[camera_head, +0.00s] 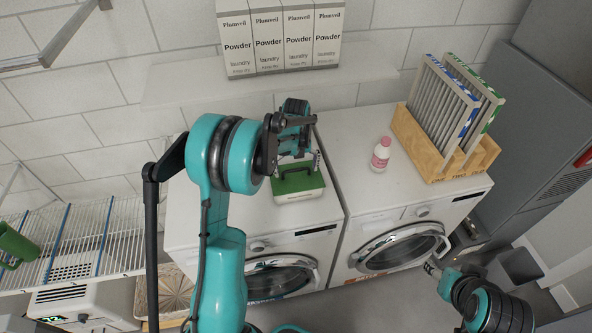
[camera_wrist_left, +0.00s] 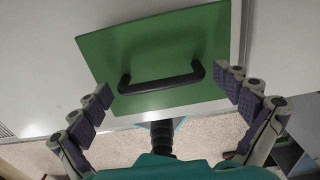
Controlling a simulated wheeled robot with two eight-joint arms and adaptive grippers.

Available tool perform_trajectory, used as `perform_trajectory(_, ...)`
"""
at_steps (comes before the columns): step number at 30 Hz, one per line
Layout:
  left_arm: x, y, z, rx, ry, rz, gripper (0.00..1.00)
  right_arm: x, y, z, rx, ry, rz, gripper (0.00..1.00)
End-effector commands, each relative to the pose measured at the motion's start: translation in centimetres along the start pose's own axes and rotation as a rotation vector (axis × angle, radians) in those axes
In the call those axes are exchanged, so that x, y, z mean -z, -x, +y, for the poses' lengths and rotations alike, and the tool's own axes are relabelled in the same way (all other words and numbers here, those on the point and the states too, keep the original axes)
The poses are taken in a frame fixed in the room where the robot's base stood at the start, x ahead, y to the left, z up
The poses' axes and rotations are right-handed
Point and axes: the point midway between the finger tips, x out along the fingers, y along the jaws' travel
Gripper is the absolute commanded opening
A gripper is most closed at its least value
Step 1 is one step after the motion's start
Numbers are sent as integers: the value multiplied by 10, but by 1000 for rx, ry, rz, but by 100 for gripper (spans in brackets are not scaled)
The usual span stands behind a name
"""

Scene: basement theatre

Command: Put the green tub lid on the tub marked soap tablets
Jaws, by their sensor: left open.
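The green tub lid (camera_head: 290,186), with a black bar handle, is on top of the left washing machine. A pale band shows under its front edge in the head view; I cannot tell if this is a tub, and no soap tablets marking is readable. My left gripper (camera_head: 300,158) is over the lid, open and empty. In the left wrist view the lid (camera_wrist_left: 150,50) lies flat beyond the open fingers (camera_wrist_left: 165,95), with the handle between them and not gripped. My right gripper (camera_head: 433,268) is low at the right, in front of the right machine; its fingers are too small to judge.
A pink-and-white bottle (camera_head: 381,154) and a wooden rack (camera_head: 440,150) with upright panels stand on the right machine (camera_head: 350,150). Several powder boxes (camera_head: 283,40) stand on the wall shelf behind. A wire rack (camera_head: 85,240) with a green mug (camera_head: 15,246) is at left.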

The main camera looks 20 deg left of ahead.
Motion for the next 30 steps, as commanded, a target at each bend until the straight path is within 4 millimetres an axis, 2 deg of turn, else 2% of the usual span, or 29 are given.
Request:
perform_trajectory(4,0,4,0,0,0,0,100,2,3,0,0,0,0,52)
perform_trajectory(8,0,20,0,0,0,0,100,8,12,0,0,0,0,52)
perform_trajectory(18,0,96,0,0,0,0,100,17,24,0,0,0,0,52)
perform_trajectory(21,0,112,0,0,0,0,100,19,26,0,0,0,0,52)
perform_trajectory(26,0,128,0,0,2,0,100,20,28,0,0,0,0,52)
perform_trajectory(30,13,143,0,13,107,-23,100,20,28,0,0,0,0,52)
